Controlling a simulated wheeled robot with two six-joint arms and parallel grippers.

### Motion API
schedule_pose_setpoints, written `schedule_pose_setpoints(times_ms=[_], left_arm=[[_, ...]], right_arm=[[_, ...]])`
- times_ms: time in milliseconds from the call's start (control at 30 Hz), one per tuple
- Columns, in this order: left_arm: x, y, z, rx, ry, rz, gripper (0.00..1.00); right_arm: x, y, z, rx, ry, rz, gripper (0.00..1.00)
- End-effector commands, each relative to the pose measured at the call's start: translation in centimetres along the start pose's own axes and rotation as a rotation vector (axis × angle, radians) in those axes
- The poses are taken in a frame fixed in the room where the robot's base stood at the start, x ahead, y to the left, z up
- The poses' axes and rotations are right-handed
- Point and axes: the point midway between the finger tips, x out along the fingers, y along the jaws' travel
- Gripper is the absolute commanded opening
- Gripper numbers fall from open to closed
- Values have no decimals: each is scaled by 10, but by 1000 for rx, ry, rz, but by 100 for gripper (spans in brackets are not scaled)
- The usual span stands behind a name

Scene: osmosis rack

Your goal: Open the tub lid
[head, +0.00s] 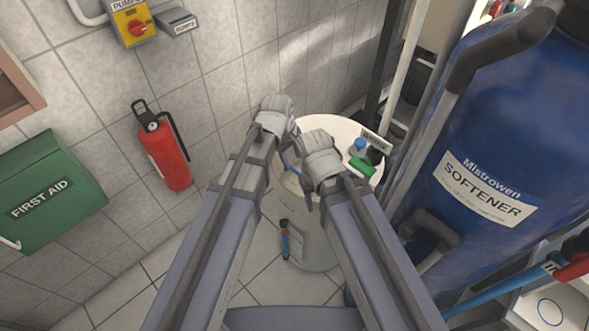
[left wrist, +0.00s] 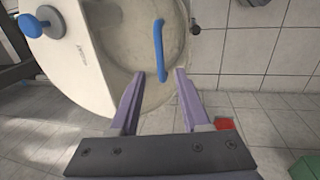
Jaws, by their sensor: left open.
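The white round tub (head: 300,240) stands on the floor below my two arms. In the left wrist view its pale lid section (left wrist: 126,28) appears to lie flat beside the white top (left wrist: 70,62), with a blue bar handle (left wrist: 160,42) over it. My left gripper is open; in the left wrist view its fingertips (left wrist: 160,76) straddle the handle's near end, but I cannot tell the height gap or any contact. In the head view my left gripper (head: 288,164) is above the tub, partly hidden by my wrists. My right gripper (head: 308,196) is close beside it, its jaws unclear.
A blue knob (head: 358,146) and a green fitting (head: 362,166) sit on the tub's top. A large blue softener tank (head: 520,120) and pipes stand close on the right. A red extinguisher (head: 165,155) and a green first aid box (head: 45,195) are on the left wall.

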Motion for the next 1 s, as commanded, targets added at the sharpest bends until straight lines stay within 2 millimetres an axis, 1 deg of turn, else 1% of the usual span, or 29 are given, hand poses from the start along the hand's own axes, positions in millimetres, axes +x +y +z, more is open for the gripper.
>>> schedule_pose_setpoints(times_ms=[33,300,400,533,800,833,867,1000], left_arm=[[11,-1,0,1,0,0,47],[47,-1,0,2,0,0,47],[57,-1,0,2,0,0,47],[64,0,0,2,0,0,47],[63,0,0,1,0,0,47],[63,0,0,1,0,0,46],[63,0,0,1,0,0,42],[63,0,0,1,0,0,26]], right_arm=[[11,-1,-1,0,0,0,50],[46,-4,-3,0,0,0,50],[56,-5,-3,0,0,0,50],[62,-6,-4,0,0,0,50],[62,-6,-4,0,0,0,50],[62,-6,-4,0,0,0,50],[62,-6,-4,0,0,0,50],[62,-6,-4,0,0,0,50]])
